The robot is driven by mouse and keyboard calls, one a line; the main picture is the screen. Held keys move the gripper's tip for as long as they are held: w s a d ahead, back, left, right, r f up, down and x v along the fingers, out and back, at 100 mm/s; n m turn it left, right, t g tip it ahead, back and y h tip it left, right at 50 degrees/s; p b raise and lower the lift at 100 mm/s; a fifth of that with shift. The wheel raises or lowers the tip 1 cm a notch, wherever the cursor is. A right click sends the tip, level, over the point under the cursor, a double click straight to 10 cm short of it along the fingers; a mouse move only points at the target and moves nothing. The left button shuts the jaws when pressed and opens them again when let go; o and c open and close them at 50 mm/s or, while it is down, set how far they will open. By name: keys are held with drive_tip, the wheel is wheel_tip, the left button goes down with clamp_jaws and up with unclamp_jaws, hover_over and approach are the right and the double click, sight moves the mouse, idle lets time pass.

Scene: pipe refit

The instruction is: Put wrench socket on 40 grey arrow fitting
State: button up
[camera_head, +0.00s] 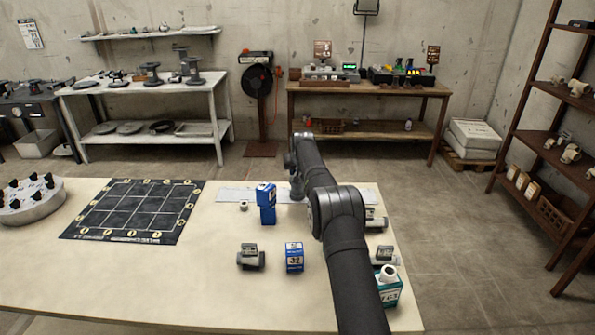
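Which piece is the 40 grey arrow fitting, I cannot tell; no label clearly reads 40. A grey fitting with a raised block (250,257) sits on the table left of a blue box. Another grey fitting (376,223) and a third (385,254) sit at the right, partly hidden by my arm. A small grey ring-like piece (243,206) left of the stacked boxes may be the wrench socket; it is too small to be sure. My gripper (297,196) points down over the grey strip, right of the stacked boxes; its fingers are not clear.
Two blue boxes (268,215) are stacked. One blue box (294,258) stands in front of them. A teal box (388,293) at the right bears a white fitting (388,274). A black grid mat (134,210) and a round holder with black pieces (31,209) lie left. The front left is clear.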

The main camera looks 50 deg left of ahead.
drive_tip(key=shift+f, duration=0.1)
drive_tip(key=o, duration=1)
drive_tip(key=shift+s+d+r, duration=0.1)
drive_tip(key=shift+d+r, duration=0.05)
drive_tip(key=shift+r, duration=0.4)
drive_tip(key=v, duration=1.1)
